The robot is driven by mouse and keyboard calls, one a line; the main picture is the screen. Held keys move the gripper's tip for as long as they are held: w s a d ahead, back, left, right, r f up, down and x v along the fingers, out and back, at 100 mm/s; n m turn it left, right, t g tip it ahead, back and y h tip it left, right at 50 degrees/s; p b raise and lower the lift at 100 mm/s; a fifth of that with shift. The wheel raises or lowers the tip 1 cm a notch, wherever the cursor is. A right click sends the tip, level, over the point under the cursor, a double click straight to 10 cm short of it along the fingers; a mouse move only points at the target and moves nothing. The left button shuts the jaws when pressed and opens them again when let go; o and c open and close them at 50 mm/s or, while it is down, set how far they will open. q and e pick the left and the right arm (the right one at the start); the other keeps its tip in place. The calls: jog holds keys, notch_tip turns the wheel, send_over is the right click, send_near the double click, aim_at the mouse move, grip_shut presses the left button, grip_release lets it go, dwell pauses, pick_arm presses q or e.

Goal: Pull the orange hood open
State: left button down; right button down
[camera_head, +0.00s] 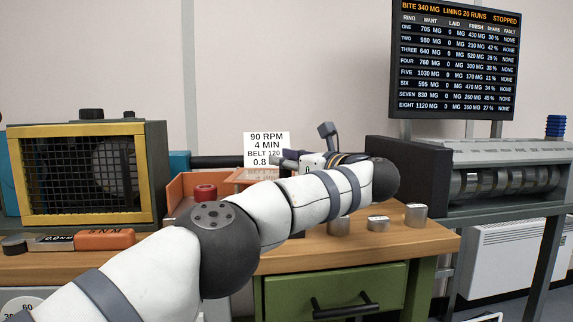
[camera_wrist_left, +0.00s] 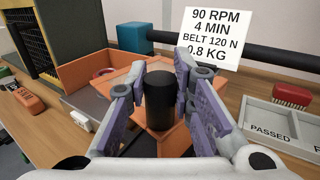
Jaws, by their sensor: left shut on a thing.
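The orange hood (camera_wrist_left: 174,143) shows in the wrist view, below and around a black upright cylinder (camera_wrist_left: 159,100), which looks like its handle. My left gripper (camera_wrist_left: 158,88) is shut on this black cylinder, one purple-grey finger on each side. In the head view, the left gripper (camera_head: 284,157) reaches the orange hood (camera_head: 256,174) in front of the white sign, and my arm crosses in front of much of it. The fingers hide the cylinder's sides, and I cannot tell how far the hood stands open. The right gripper is not in view.
An orange open-sided box (camera_head: 183,186) with a red round part (camera_head: 205,192) stands beside the hood. A yellow-framed cage (camera_head: 85,130) is at left. Metal weights (camera_head: 416,215) stand on the wooden bench at right. The sign (camera_head: 265,147) is close behind the gripper.

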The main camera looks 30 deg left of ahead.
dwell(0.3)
pick_arm(q)
jog(key=c, duration=1.4)
grip_release()
jog(key=shift+o, duration=0.2)
jog(key=v, duration=1.2)
